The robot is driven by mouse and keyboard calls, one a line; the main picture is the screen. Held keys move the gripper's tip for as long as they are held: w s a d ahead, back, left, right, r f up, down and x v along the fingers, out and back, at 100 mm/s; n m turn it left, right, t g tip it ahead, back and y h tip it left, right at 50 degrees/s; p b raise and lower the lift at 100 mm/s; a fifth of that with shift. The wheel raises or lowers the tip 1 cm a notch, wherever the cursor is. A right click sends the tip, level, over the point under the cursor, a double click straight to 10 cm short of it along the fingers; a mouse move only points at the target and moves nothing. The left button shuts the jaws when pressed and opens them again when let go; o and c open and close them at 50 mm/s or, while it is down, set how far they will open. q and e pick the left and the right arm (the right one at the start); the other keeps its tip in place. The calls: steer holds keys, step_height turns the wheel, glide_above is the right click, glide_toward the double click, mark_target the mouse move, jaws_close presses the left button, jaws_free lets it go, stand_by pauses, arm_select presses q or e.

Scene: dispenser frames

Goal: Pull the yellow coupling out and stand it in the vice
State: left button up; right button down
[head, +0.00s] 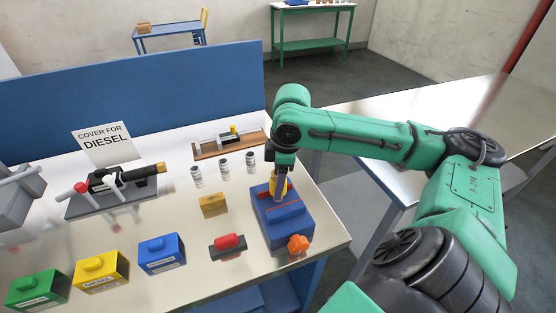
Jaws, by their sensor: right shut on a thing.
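My right gripper (281,176) points down over the blue vice (285,230) near the right end of the metal bench. It is shut on the yellow coupling (279,184), which is upright with a silver lower end. The coupling's lower end is at the vice's red-edged jaws; I cannot tell whether it rests between them or hangs just above. The gripper hides part of the coupling. My left gripper is not in view.
An orange knob (298,244) is at the vice's front. A red-and-black object (228,245), a tan block (212,205) and small silver cylinders (224,167) stand left of it. A black nozzle (125,178), a wooden board (230,146) and green, yellow and blue covers (162,254) occupy the bench.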

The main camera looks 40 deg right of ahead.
steer(key=shift+c, duration=1)
jaws_free()
steer(key=shift+f, duration=0.1)
step_height(320, 180, up, 14)
steer(key=s+d+p, duration=0.1)
steer(key=p, duration=0.1)
steer(key=shift+d+r+p, duration=0.2)
steer(key=shift+r+p, duration=0.05)
steer(key=shift+p, duration=0.1)
